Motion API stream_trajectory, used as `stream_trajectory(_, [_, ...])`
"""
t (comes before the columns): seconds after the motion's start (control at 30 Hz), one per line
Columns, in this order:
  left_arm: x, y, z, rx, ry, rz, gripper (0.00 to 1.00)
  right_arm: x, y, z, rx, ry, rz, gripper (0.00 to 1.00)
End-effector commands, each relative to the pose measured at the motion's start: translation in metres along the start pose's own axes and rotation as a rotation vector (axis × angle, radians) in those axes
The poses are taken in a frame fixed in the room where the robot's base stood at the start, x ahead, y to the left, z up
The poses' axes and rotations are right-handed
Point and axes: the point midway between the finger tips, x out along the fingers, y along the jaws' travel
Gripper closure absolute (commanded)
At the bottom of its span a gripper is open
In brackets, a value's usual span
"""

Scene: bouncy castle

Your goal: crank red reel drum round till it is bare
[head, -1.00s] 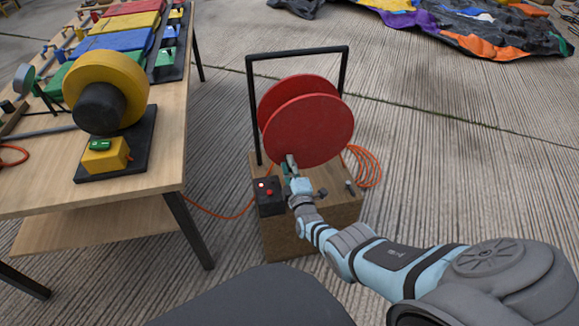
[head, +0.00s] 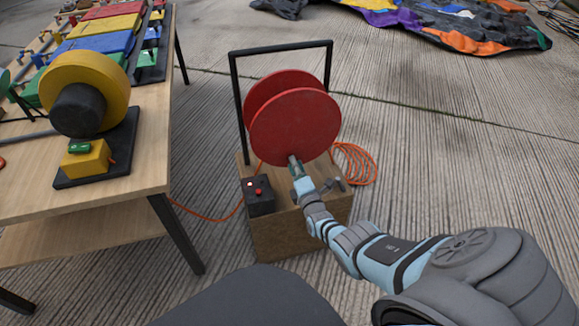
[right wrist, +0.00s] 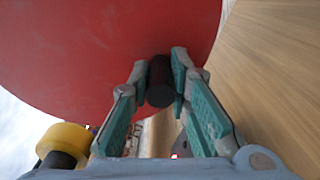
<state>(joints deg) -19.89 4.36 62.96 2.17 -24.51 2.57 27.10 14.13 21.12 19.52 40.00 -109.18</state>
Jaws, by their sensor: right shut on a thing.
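The red reel drum (head: 296,127) stands in a black frame on a wooden box (head: 290,235), with two red discs facing me. Its face also fills the upper left of the right wrist view (right wrist: 100,60). My right gripper (head: 294,164) is at the lower edge of the front disc. In the right wrist view its fingers (right wrist: 164,80) are shut on a dark round crank handle (right wrist: 160,85) that stands out from the disc. Whether cable is wound between the discs cannot be told. My left gripper is not in view.
A black box with a red button (head: 259,194) sits beside the reel. Orange cable (head: 357,165) lies coiled on the concrete at the right. A table with a yellow blower (head: 110,85) stands left. A deflated castle (head: 450,25) lies far back.

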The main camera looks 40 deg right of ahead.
Motion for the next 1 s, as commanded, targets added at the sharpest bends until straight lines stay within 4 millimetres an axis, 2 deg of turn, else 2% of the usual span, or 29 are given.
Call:
stream_trajectory(0.37, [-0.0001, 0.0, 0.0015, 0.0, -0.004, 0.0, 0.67, -0.0018, -0.0041, 0.0009, 0.002, 0.0, -0.009, 1.0])
stream_trajectory(0.4, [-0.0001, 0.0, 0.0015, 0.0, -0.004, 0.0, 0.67, -0.0017, -0.0039, 0.0004, 0.002, 0.001, -0.009, 0.81])
stream_trajectory(0.53, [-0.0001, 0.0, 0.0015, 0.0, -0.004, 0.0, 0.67, -0.0014, -0.0035, -0.0002, 0.002, 0.001, -0.008, 0.62])
stream_trajectory(0.87, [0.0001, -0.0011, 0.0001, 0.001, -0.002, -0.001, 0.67, -0.0013, -0.0016, -0.0007, 0.002, 0.001, -0.003, 0.62])
stream_trajectory(1.0, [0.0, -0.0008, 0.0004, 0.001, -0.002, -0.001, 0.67, -0.01, -0.0035, 0.0008, 0.0, -0.004, -0.003, 0.62])
